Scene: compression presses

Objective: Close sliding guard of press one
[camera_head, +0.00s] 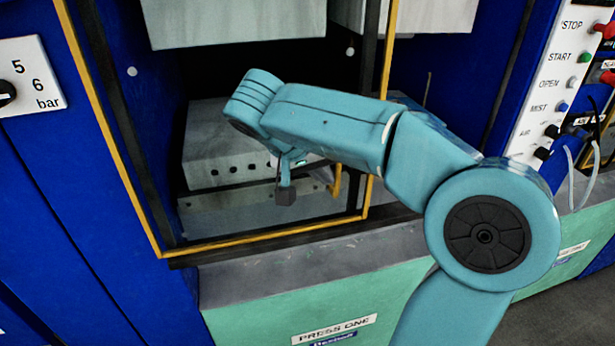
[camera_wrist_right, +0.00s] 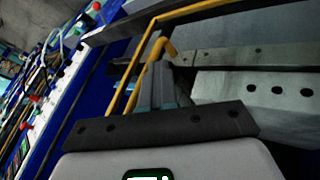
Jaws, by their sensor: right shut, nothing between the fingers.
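Press one's sliding guard shows as a yellow-edged frame (camera_head: 262,243) around the press opening, its bottom rail running along the sill. A clear pane in it is hard to make out. A bent yellow handle (camera_head: 336,184) stands by the frame's right upright. My right gripper (camera_head: 285,196) hangs in front of the opening, just left of the handle, shut and empty. In the right wrist view the fingers (camera_wrist_right: 160,84) are together, close to the curved handle (camera_wrist_right: 165,46); contact cannot be told. My right forearm hides part of the frame's right side. My left gripper is not in view.
Inside the opening is a grey block (camera_head: 215,150) with a row of holes, below an upper platen (camera_head: 235,22). A control panel (camera_head: 555,85) with buttons and cables stands at the right. A pressure dial panel (camera_head: 30,78) is at the left. A grey sill (camera_head: 290,275) runs below.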

